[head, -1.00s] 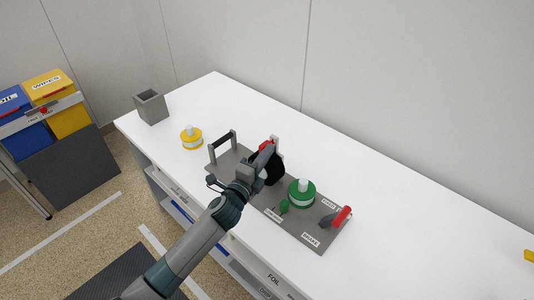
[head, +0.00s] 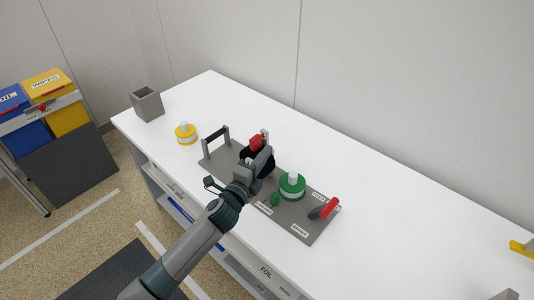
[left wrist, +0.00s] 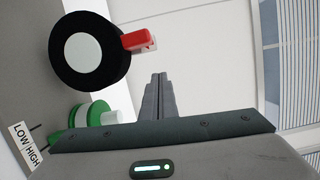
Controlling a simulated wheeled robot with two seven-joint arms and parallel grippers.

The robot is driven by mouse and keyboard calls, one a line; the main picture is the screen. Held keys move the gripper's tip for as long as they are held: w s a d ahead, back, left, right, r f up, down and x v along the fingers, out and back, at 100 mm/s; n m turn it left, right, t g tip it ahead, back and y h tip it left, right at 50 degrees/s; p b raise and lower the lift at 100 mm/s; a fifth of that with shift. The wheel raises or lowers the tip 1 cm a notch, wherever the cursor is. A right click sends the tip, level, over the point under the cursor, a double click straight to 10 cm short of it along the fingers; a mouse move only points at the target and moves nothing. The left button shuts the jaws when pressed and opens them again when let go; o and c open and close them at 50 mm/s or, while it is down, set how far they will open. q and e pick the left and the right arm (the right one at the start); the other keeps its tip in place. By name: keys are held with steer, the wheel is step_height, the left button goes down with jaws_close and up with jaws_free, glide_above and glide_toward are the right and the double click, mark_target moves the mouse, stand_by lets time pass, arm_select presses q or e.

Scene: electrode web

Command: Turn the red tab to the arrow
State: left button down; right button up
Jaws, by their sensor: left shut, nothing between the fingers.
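The red tab (head: 256,142) sticks out from the rim of a black round part (head: 250,157) on the grey board (head: 296,226). In the left wrist view the tab (left wrist: 134,40) shows beside the black part (left wrist: 62,71), which has a white centre. My left gripper (head: 268,152) is shut and empty, just right of the tab in the head view. Its closed fingertips (left wrist: 159,76) show below the tab in the left wrist view, apart from it. My gripper hides part of the black part in the head view. I cannot make out the arrow.
The board also carries a black-barred handle (head: 216,141), a green-and-white knob (head: 292,186), a small green piece (head: 275,199) and a red-handled lever (head: 329,208). A yellow-and-white round part (head: 186,134) and a grey open box (head: 147,104) stand left. The table behind the board is clear.

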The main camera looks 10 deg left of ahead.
arm_select(q)
steer(key=b+v, duration=0.2)
steer(key=v, duration=0.6)
steer(key=shift+s+a, duration=0.2)
steer(key=shift+s, duration=0.05)
